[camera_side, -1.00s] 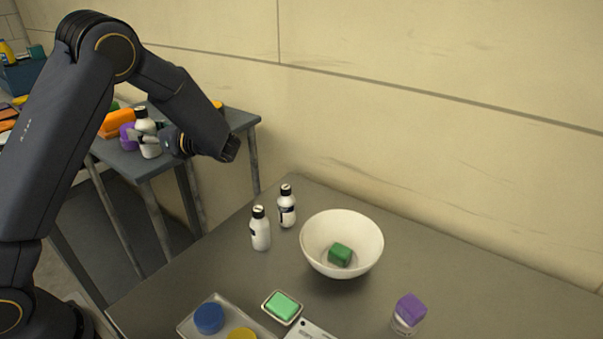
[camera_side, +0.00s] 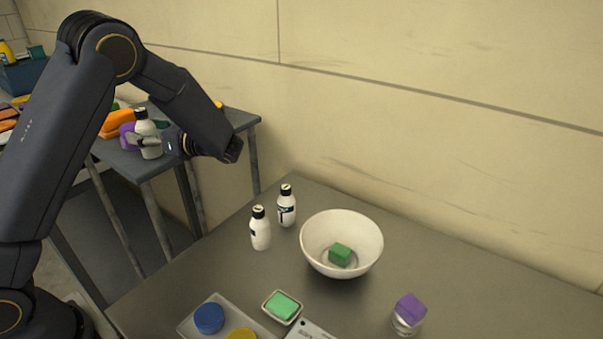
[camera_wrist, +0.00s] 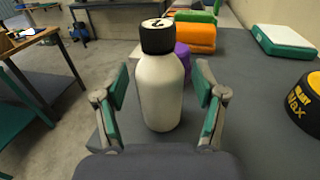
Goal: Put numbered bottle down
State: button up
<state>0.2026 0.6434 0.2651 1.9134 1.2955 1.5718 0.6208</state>
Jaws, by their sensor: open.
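The numbered bottle (camera_wrist: 159,92) is white with a black cap that bears a mark like a 2. It stands upright on the grey side table (camera_side: 200,157), near its edge; it also shows in the side view (camera_side: 148,146). My gripper (camera_wrist: 163,108) is open, with one finger on each side of the bottle and a visible gap at both sides. In the side view my gripper (camera_side: 150,142) is level with the bottle's body. Two similar white bottles with black caps, one in front (camera_side: 260,232) and one behind (camera_side: 286,208), stand on the nearer table.
Behind the bottle are a purple item (camera_wrist: 183,55) and orange blocks (camera_wrist: 194,37). A black wax tin (camera_wrist: 304,103) and a green-and-white block (camera_wrist: 284,41) lie to the right. The nearer table holds a white bowl (camera_side: 313,232) with a green cube inside.

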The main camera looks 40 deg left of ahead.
jog(key=v, duration=1.1)
jog(key=s+n+t+h, duration=0.2)
jog(key=s+n+h, duration=0.5)
jog(key=s+h, duration=0.35)
jog(key=s+d+r+n+t+h, duration=0.2)
jog(key=s+d+n+t+h, duration=0.5)
jog(key=d, duration=0.3)
jog(key=shift+s+d+n+t, duration=0.2)
jog(key=shift+d+n+t, duration=0.1)
jog(key=shift+n+t, duration=0.25)
jog(key=shift+r, duration=0.1)
jog(key=shift+o, duration=0.6)
